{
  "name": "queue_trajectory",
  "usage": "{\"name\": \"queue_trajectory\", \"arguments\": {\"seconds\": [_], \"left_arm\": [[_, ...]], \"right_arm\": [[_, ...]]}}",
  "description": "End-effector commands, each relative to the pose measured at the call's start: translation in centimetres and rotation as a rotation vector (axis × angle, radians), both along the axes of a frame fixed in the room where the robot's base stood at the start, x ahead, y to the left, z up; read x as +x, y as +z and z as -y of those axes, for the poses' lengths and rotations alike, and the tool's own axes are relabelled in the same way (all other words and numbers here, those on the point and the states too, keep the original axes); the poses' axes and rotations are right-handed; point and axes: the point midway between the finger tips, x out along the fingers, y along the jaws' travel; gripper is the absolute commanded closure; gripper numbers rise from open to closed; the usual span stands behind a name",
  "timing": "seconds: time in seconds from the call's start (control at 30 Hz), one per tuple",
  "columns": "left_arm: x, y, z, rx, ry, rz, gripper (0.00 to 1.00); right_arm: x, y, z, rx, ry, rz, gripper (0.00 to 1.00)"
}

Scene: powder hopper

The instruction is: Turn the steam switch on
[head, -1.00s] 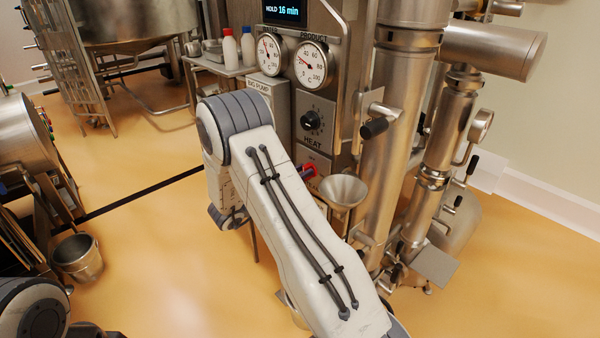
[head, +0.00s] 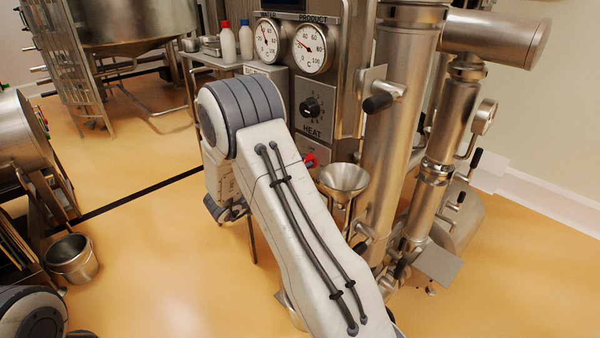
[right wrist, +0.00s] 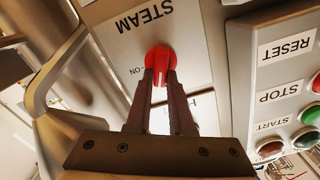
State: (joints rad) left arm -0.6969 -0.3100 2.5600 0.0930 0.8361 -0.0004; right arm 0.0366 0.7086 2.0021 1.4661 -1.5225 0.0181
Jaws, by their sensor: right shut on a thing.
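The steam switch (right wrist: 162,57) is a red knob on a light panel lettered STEAM, which reads upside down in the right wrist view. An ON mark is printed beside the knob. My right gripper (right wrist: 160,84) has its two dark fingers shut on the raised grip of the knob. In the head view only a bit of the red switch (head: 310,159) shows past my right arm, below the HEAT knob; my arm hides the right gripper there. My left gripper is not in view; only part of my left arm shows at the lower left.
A steel funnel (head: 343,179) stands close to the right of the switch, beside thick vertical pipes (head: 396,130). The HEAT knob (head: 311,107) is above. A button box (right wrist: 285,95) sits beside the panel in the right wrist view.

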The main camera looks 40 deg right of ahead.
Motion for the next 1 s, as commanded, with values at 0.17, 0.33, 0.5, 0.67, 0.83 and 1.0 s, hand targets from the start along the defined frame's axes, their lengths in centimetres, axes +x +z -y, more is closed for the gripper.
{"name": "queue_trajectory", "arguments": {"seconds": [0.17, 0.33, 0.5, 0.67, 0.83, 1.0], "left_arm": [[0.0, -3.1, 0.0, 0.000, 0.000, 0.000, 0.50], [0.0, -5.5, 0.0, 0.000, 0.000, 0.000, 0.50], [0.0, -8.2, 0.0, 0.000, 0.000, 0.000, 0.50], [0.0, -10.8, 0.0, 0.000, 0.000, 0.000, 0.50], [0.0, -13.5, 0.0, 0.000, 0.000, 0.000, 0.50], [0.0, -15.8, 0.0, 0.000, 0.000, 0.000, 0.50]], "right_arm": [[-0.2, -0.7, 0.0, 0.012, -0.001, 0.171, 1.00], [-0.4, -0.9, 0.0, 0.024, -0.001, 0.332, 1.00], [-0.5, -1.1, 0.0, 0.037, -0.001, 0.494, 1.00], [-0.6, -1.3, 0.0, 0.049, -0.001, 0.645, 1.00], [-0.7, -1.5, 0.0, 0.062, -0.002, 0.797, 1.00], [-0.8, -1.5, 0.0, 0.072, -0.003, 0.923, 1.00]]}}
